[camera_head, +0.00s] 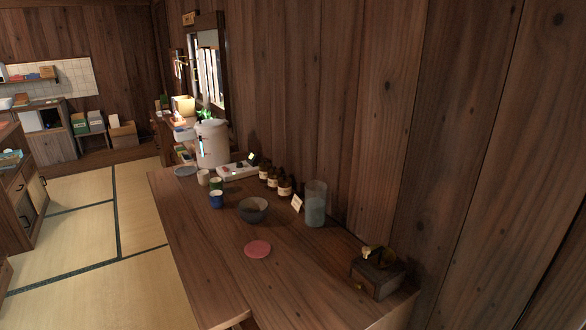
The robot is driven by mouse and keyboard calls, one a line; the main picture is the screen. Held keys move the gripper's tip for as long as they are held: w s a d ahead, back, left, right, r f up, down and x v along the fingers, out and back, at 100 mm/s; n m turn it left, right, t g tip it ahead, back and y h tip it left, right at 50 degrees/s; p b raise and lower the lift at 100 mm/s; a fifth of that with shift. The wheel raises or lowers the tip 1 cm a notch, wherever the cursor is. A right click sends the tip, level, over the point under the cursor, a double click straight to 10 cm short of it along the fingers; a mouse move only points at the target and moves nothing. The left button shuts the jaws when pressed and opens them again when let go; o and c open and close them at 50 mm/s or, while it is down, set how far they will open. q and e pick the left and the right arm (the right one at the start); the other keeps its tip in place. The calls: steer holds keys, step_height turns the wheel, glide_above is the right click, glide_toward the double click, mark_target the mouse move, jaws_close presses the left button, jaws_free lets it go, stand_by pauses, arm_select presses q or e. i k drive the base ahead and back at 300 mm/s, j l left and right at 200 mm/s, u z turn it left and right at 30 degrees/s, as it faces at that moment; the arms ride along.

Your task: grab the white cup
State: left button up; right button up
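A small white or cream cup (203,177) stands upright near the far end of the wooden counter (190,235), in front of a large pale cylindrical container (212,145). A green cup (216,185) and a blue cup (216,199) stand close beside it, nearer to me. Neither of my grippers shows in the head view, so their state is hidden.
A grey bowl (253,210), pink disc (257,249), glass jar (315,205), several dark bottles (284,187), white tray (238,171) and wooden grinder-like box (377,273) stand on the counter. A plank wall bounds its right. The tatami floor (90,240) on the left is clear.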

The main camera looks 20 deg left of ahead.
mark_target(204, 178)
steer(key=i+j+z, duration=0.1)
steer(key=j+z, duration=1.1)
steer(key=k+j+z, duration=0.15)
steer(key=j+z, duration=0.25)
steer(key=k+j+z, duration=0.1)
steer(key=j, duration=0.3)
steer(key=k+j+z, duration=0.1)
steer(key=j, duration=0.3)
steer(key=k+j+z, duration=0.1)
steer(key=k+j, duration=0.2)
steer(key=k+j+z, duration=0.1)
steer(key=j, duration=0.35)
steer(key=k+j+z, duration=0.1)
steer(key=k+j, duration=0.15)
steer(key=j, duration=0.15)
